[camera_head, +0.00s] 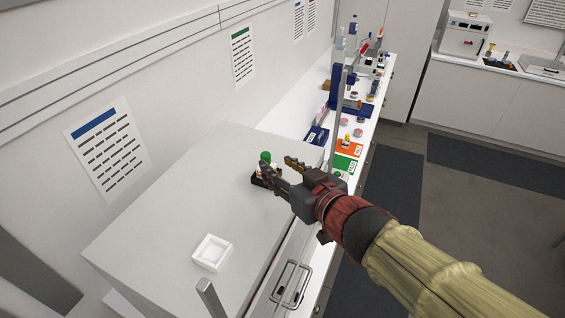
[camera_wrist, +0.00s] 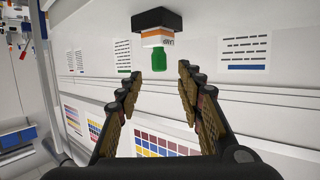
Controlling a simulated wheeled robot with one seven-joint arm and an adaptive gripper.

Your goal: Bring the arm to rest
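My gripper (camera_head: 275,172) is at the end of my outstretched arm, above the grey cabinet top (camera_head: 165,235) near its far right edge. In the wrist view my gripper (camera_wrist: 158,82) has its two fingers spread apart with nothing between them. A jar with a green cap (camera_head: 265,157) stands beside the fingertips in the head view, partly hidden by them. In the wrist view the jar (camera_wrist: 157,40) appears upside down beyond the fingertips, with an orange and white label and its base in a black holder (camera_wrist: 157,19).
A small white tray (camera_head: 205,264) sits on the cabinet top at the front. A metal post (camera_head: 337,120) rises close behind my gripper. The long counter beyond holds several jars, an orange card (camera_head: 349,146) and a green card (camera_head: 344,163). Much of the cabinet top is clear.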

